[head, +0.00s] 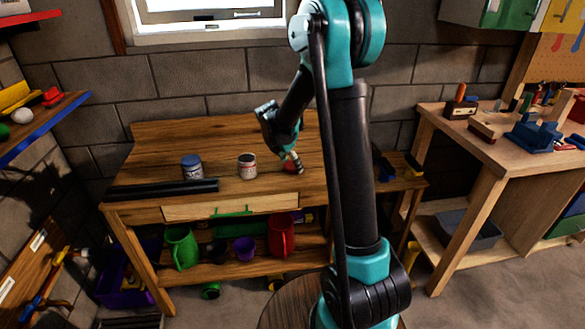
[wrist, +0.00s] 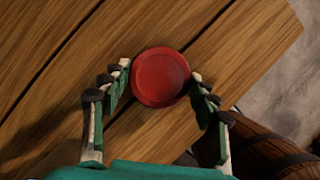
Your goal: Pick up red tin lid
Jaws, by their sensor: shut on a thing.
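The red tin lid (wrist: 160,77) is a round, shallow red disc with a raised rim, seen from above in the wrist view. My gripper (wrist: 161,74) is shut on it, with one finger against its left side and one against its right. In the head view my gripper (head: 293,163) is low over the right part of the wooden workbench (head: 190,140). A small part of the red lid (head: 289,168) shows between the fingers there. I cannot tell whether the lid touches the bench top or is just above it.
A white jar (head: 247,166), a blue-lidded tin (head: 192,168) and a dark bar (head: 165,193) are on the bench left of my gripper. The bench's right edge is close. Green (head: 181,248) and red (head: 281,235) jugs sit on the shelf below. Another workbench (head: 475,150) stands at right.

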